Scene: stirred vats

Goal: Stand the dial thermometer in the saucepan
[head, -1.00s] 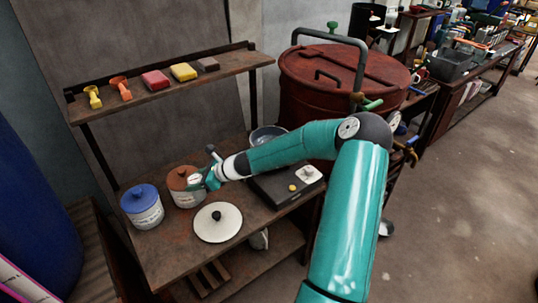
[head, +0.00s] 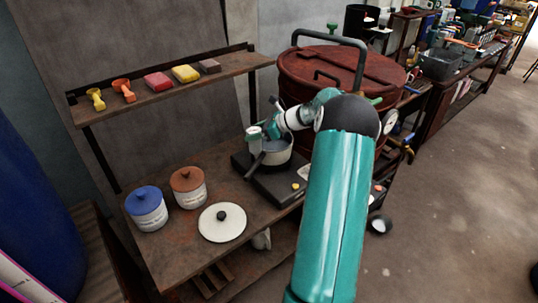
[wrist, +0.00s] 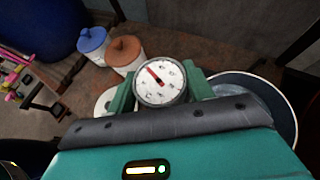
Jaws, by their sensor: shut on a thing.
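My gripper (wrist: 160,88) is shut on the dial thermometer (wrist: 160,82), whose round white face with a red needle shows between the green fingers in the wrist view. Its stem is hidden. The saucepan (head: 279,157), pale outside with a dark handle, stands on the black hotplate in the head view. My gripper (head: 262,134) is at the saucepan's left rim, partly over it. In the wrist view the saucepan (wrist: 284,105) shows at the right, partly behind my gripper. I cannot tell whether the stem is inside the pan.
The black hotplate (head: 283,192) sits on the rusty bench. A blue-lidded jar (head: 147,209), a brown-lidded jar (head: 188,188) and a pale lid (head: 222,223) stand to its left. A shelf (head: 150,98) with small items runs above. A red vat (head: 300,90) is behind.

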